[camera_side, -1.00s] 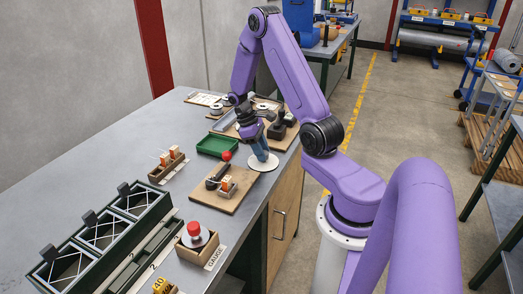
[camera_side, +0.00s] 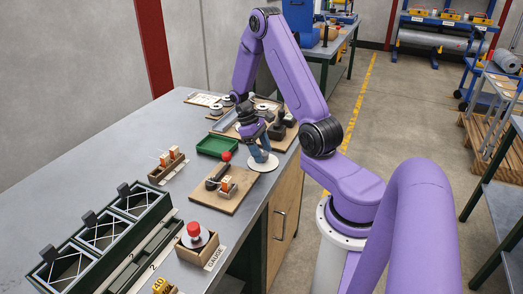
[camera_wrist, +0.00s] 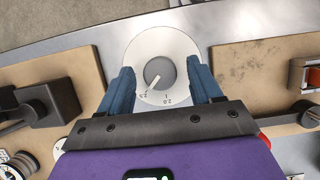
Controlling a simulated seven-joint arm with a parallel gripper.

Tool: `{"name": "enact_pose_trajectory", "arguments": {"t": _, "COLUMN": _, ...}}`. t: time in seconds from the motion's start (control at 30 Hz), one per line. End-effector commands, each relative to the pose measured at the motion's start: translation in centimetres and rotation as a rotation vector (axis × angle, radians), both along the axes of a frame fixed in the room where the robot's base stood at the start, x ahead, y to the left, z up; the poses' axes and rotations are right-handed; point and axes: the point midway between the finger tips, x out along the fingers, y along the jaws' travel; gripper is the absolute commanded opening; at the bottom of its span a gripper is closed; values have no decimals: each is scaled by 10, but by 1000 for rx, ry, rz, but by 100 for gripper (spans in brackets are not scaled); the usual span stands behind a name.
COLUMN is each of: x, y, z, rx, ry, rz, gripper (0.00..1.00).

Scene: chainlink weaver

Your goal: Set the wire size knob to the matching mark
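The wire size knob (camera_wrist: 159,73) is a grey round cap with a white pointer line, in the middle of a white dial (camera_wrist: 160,40). In the side view the white dial (camera_side: 262,167) lies at the bench's right edge. My gripper (camera_wrist: 161,66) has its two blue fingers open, one on each side of the knob, with visible gaps in the wrist view. In the side view my gripper (camera_side: 262,153) is low over the dial and hides the knob.
A wooden board (camera_side: 229,204) with a black handle and orange block lies close on the near side. A green tray (camera_side: 218,146) and a red ball-shaped knob (camera_side: 226,156) are to the left. Another board with black fixtures (camera_side: 284,141) stands behind. Open bench lies further left.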

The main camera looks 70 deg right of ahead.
Motion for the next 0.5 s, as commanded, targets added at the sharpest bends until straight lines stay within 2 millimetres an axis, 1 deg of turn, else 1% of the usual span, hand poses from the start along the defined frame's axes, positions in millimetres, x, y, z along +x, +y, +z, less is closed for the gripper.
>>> {"name": "enact_pose_trajectory", "arguments": {"t": 0.27, "x": 1, "y": 0, "z": 1, "rx": -1, "ry": -1, "rz": 0, "gripper": 64}}
{"name": "enact_pose_trajectory", "arguments": {"t": 0.37, "x": 4, "y": -1, "z": 8, "rx": -2, "ry": -3, "rz": 1, "gripper": 64}}
{"name": "enact_pose_trajectory", "arguments": {"t": 0.5, "x": 13, "y": 0, "z": 28, "rx": -3, "ry": -6, "rz": 1, "gripper": 64}}
